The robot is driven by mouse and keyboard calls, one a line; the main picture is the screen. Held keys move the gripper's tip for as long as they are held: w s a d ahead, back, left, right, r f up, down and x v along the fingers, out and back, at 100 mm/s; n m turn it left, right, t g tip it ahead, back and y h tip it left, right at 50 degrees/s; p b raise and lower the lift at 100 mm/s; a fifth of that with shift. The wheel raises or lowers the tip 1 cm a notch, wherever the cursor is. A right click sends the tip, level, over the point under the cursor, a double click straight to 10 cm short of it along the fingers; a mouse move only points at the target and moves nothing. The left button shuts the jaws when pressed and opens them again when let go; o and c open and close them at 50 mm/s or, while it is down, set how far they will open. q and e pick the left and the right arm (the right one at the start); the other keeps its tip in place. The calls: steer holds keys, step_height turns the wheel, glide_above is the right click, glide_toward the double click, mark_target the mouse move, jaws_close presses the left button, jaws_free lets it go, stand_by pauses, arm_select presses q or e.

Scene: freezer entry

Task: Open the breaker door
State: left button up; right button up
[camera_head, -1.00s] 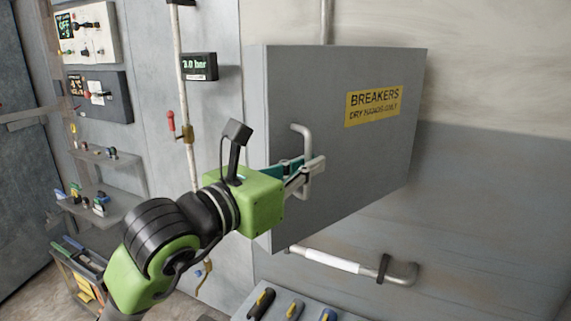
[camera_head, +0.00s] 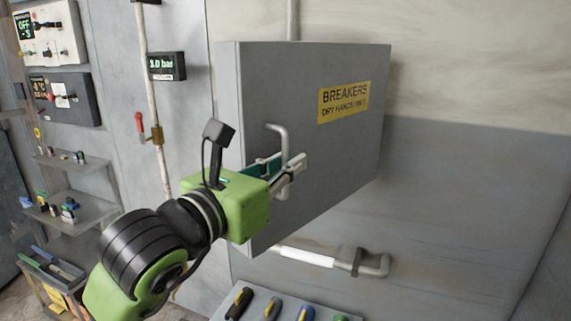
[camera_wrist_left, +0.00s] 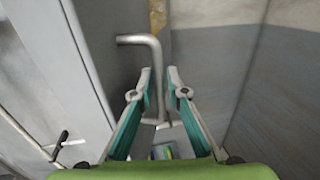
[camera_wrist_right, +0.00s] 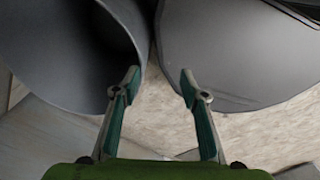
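The grey breaker box has a front door (camera_head: 330,155) with a yellow "BREAKERS DRY HANDS ONLY" label (camera_head: 344,101); the door looks closed. A bent metal handle (camera_head: 284,138) stands out near the door's left edge. My left gripper (camera_head: 290,170) is at this handle, one finger on each side of its upright bar.
A horizontal pipe with a white section (camera_head: 305,257) runs below the box. Tools (camera_head: 272,308) lie on a ledge below that. To the left are a pressure display (camera_head: 166,66), a red-handled valve (camera_head: 140,122), control panels (camera_head: 62,98) and small shelves (camera_head: 85,165).

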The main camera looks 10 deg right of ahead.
arm_select(q)
steer(key=v, duration=0.7)
steer(key=shift+s, duration=0.2)
steer(key=shift+a, duration=0.1)
